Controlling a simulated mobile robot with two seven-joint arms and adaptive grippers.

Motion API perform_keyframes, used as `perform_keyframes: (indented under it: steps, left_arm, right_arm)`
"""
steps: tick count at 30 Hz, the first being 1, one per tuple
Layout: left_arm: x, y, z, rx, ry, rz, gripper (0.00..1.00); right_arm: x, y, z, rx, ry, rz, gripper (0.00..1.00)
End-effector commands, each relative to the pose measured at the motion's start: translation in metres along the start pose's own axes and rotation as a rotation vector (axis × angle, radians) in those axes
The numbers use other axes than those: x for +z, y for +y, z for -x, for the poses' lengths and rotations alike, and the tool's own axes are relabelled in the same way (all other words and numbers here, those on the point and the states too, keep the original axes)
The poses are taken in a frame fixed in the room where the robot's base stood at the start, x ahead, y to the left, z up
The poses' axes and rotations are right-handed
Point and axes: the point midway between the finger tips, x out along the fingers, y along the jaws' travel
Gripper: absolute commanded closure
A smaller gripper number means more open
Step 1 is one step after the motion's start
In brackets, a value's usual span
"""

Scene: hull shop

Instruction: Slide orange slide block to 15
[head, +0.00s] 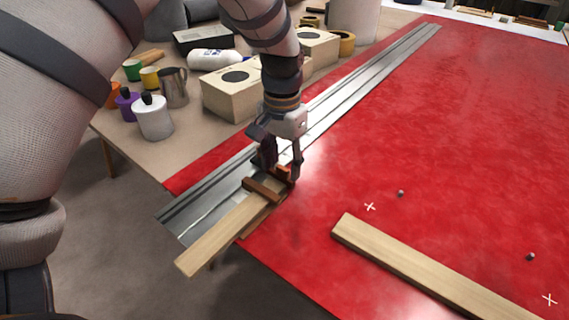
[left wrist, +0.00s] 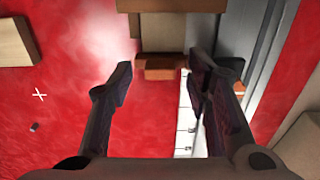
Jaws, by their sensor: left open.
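The orange slide block (head: 284,170) sits at the near end of the long metal rail (head: 350,92), partly hidden by my left gripper (head: 281,168). In the left wrist view the orange block (left wrist: 160,69) shows between and just beyond the open fingertips of the left gripper (left wrist: 157,76). I cannot tell whether the fingers touch it. A white scale strip (left wrist: 187,118) with tick marks runs along the rail in that view; its numbers, including 15, are not readable. My right gripper is not in view.
A loose plank (head: 420,264) lies on the red surface (head: 440,130). Wooden boxes (head: 231,95), a metal mug (head: 174,87) and bottles stand left of the rail.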

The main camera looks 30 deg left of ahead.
Motion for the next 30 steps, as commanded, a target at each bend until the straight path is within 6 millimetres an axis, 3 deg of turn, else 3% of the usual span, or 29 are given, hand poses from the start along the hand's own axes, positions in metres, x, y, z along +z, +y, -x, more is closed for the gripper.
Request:
perform_keyframes:
  steps: [10, 16, 17, 23, 30]
  left_arm:
    - [0.0, 0.0, -0.008, 0.0, 0.002, 0.0, 0.55]
    - [0.0, 0.0, -0.008, 0.0, 0.002, 0.0, 0.98]
    - [0.0, 0.0, -0.008, 0.0, 0.002, 0.0, 1.0]
    - [-0.004, 0.0, -0.01, -0.001, 0.001, 0.0, 1.0]
    - [-0.048, -0.001, -0.013, -0.002, -0.001, -0.001, 1.0]
  right_arm:
    - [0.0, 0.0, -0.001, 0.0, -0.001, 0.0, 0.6]
    - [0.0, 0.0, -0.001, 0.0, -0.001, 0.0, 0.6]
    - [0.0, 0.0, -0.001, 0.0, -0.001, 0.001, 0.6]
    - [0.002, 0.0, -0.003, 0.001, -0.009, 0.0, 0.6]
    - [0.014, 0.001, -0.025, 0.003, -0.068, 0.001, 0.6]
